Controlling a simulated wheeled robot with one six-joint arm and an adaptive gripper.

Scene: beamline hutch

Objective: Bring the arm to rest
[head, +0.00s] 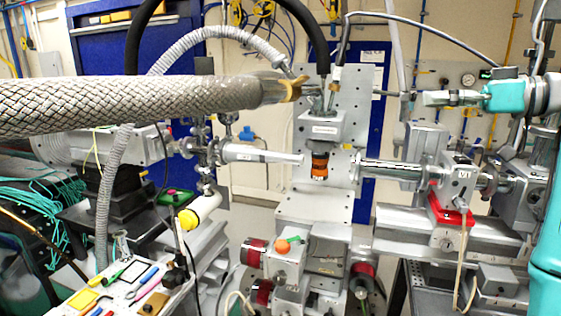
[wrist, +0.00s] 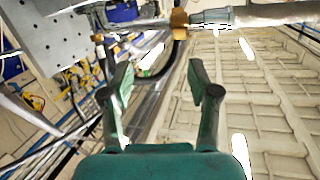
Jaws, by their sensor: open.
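My gripper (head: 424,98) is at the upper right of the head view, at the end of my teal and grey arm (head: 505,95). It points left toward the upright perforated plate (head: 352,100), with a visible gap between them in the picture. In the wrist view my gripper (wrist: 160,82) has its two fingers spread apart, with nothing between them. A metal pipe with a brass fitting (wrist: 179,22) crosses beyond the fingertips. I cannot tell its exact distance from them.
A thick braided hose (head: 130,104) crosses the head view at upper left. Beamline pipe (head: 390,168) and a red-based clamp (head: 450,212) lie below my gripper. A tray with small tools (head: 82,300) stands at lower left. A blue cabinet (head: 105,50) is behind.

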